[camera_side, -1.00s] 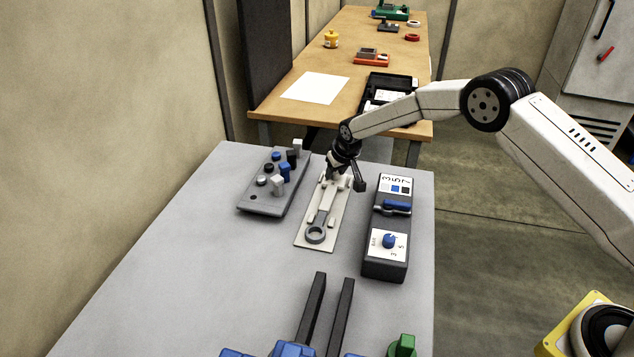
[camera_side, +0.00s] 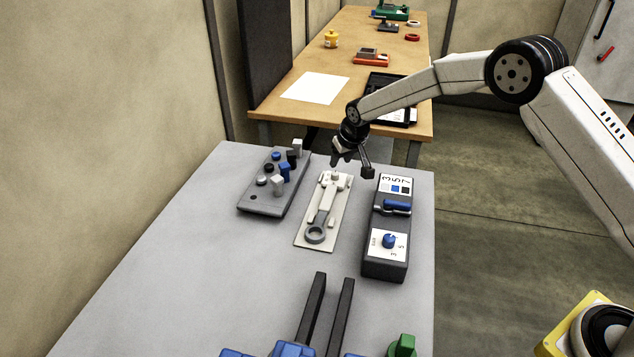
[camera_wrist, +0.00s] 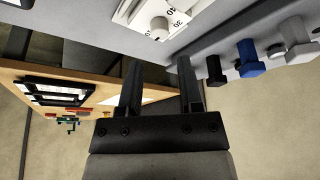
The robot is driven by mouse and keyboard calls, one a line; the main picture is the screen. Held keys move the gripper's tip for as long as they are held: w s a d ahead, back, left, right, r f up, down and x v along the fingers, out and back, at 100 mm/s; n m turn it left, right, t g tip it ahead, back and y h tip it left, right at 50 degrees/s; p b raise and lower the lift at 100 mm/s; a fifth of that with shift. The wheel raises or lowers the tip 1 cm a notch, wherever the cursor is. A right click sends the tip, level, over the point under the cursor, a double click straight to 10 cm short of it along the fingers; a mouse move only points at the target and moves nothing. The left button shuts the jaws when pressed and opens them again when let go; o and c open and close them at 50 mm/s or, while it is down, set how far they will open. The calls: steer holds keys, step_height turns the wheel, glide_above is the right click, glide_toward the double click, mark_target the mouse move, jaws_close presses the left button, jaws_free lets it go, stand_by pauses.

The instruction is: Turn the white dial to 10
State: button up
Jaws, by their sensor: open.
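The white dial (camera_wrist: 158,29) shows at the top of the wrist view, a round knob on a white plate printed with black numbers. The numbers are partly cut off and I cannot tell the dial's exact setting. In the side view it is a small pale knob (camera_side: 335,175) at the far end of the light plate (camera_side: 312,245). My gripper (camera_side: 341,161) is open and empty, apart from the dial and above the far end of that plate. In the wrist view its two dark fingers (camera_wrist: 158,66) stand apart with nothing between them.
A grey wrench (camera_side: 325,208) lies on the plate. Left is a grey block (camera_side: 260,201) with several bolts and pegs. Right is a dark box (camera_side: 384,264) with a blue knob (camera_side: 389,241). Dark rails (camera_side: 312,308) stand at the front. The left of the grey table (camera_side: 170,270) is clear.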

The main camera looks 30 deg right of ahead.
steer(key=shift+v, duration=0.95)
steer(key=shift+s+r, duration=0.1)
steer(key=shift+g, duration=0.5)
steer(key=s+d+r, duration=0.1)
steer(key=s, duration=0.4)
steer(key=s+r, duration=0.2)
steer(key=s, duration=0.4)
steer(key=s+d+r, duration=0.1)
steer(key=s+r, duration=0.1)
steer(key=s, duration=0.3)
steer(key=shift+s+d, duration=0.3)
steer(key=s+d+g, duration=0.1)
steer(key=s, duration=1.6)
steer(key=shift+s+f, duration=0.15)
steer(key=shift+s, duration=0.1)
steer(key=shift+d, duration=0.1)
